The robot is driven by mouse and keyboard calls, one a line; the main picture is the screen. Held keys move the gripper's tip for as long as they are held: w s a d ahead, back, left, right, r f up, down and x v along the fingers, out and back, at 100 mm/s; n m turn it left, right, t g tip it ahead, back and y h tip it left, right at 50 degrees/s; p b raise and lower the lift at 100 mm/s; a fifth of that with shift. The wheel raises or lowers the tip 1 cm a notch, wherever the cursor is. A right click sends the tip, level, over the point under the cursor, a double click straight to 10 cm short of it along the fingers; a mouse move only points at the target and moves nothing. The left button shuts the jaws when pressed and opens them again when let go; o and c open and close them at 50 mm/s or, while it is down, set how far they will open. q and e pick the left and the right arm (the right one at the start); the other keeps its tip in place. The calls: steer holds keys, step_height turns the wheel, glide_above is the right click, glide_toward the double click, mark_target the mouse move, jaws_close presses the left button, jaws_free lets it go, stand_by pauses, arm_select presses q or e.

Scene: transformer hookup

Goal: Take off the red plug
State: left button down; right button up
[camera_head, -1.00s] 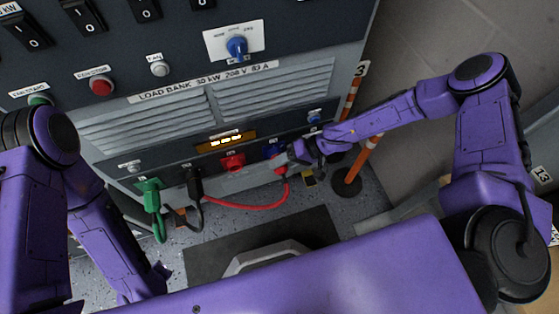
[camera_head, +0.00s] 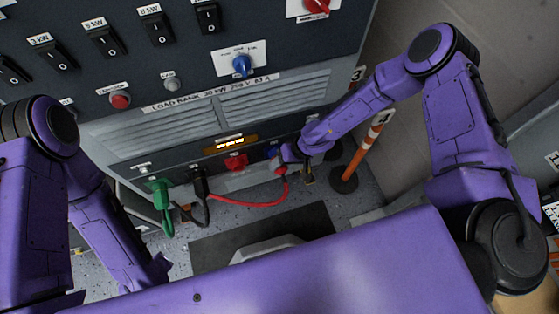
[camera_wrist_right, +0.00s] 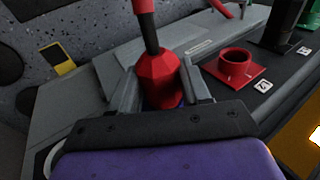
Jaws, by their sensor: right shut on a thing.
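The red plug (camera_head: 281,170), with a red cable, is between the fingers of my right gripper (camera_head: 291,157) at the right end of the lower panel. In the right wrist view the red plug (camera_wrist_right: 158,72) sits upright between the two shut fingers (camera_wrist_right: 165,90). A blue socket (camera_head: 271,152) is right at the plug, and a sliver of blue shows below it in the wrist view. I cannot tell how far the plug is seated. The red socket (camera_head: 236,162) is empty; its open ring (camera_wrist_right: 236,64) shows in the wrist view. My left gripper is hidden.
A green plug (camera_head: 160,193) and a black plug (camera_head: 200,183) with cables are in the panel to the left. The red cable (camera_head: 245,204) loops low in front of the panel. An orange-and-white post (camera_head: 362,150) stands to the right.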

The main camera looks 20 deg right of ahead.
steer(key=shift+r+h+p, duration=0.2)
steer(key=shift+h+p, duration=0.4)
steer(key=shift+p, duration=0.1)
steer(key=shift+f, duration=0.1)
steer(key=o, duration=1.1)
steer(key=shift+c, duration=1.6)
